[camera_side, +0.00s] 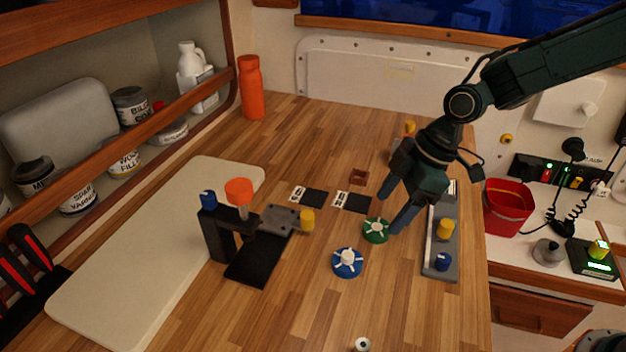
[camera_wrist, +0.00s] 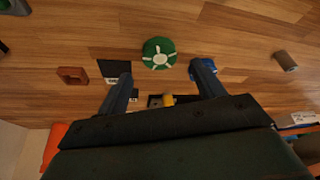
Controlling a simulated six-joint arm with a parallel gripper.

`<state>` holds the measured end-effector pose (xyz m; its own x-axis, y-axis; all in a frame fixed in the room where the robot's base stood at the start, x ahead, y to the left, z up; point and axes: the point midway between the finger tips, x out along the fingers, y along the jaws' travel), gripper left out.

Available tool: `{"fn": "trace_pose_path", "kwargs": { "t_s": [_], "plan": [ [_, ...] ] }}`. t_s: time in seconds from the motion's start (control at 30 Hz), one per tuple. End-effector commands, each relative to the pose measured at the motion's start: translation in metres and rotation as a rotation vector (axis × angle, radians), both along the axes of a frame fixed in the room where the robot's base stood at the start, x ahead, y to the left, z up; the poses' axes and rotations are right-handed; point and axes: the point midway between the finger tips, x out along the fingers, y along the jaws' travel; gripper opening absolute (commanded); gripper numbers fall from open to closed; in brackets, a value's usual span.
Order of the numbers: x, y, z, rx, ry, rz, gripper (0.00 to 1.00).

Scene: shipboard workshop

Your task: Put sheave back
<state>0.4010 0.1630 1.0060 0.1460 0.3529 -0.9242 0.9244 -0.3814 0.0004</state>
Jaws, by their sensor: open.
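Two spoked wheels that look like sheaves lie flat on the wooden bench. The green wheel (camera_side: 376,230) with white spokes is right below my gripper (camera_side: 394,208); it also shows in the wrist view (camera_wrist: 159,53), centred just beyond the fingertips. The blue wheel (camera_side: 347,262) with a white centre lies to its front left; in the wrist view it is partly hidden behind the right finger (camera_wrist: 203,70). My gripper is open, with nothing between its blue fingers. I cannot tell which wheel the task means.
A black stand (camera_side: 216,236) with an orange knob (camera_side: 238,190) and a grey plate (camera_side: 283,217) stand left. A small brown square (camera_side: 359,177) and black-and-white cards (camera_side: 352,201) lie behind. A small cylinder (camera_side: 362,344) is in front.

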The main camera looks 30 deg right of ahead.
Motion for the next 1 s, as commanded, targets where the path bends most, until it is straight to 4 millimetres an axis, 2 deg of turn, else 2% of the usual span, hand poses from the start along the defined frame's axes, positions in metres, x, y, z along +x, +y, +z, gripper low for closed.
{"fn": "trace_pose_path", "kwargs": {
  "t_s": [0.3, 0.5, 1.0],
  "plan": [
    [-0.007, -0.019, 0.048, 0.000, -0.003, -0.002, 0.68],
    [-0.010, -0.025, 0.067, 0.000, -0.002, -0.001, 0.68],
    [-0.012, -0.028, 0.072, -0.001, 0.000, 0.000, 0.68]
  ]
}}
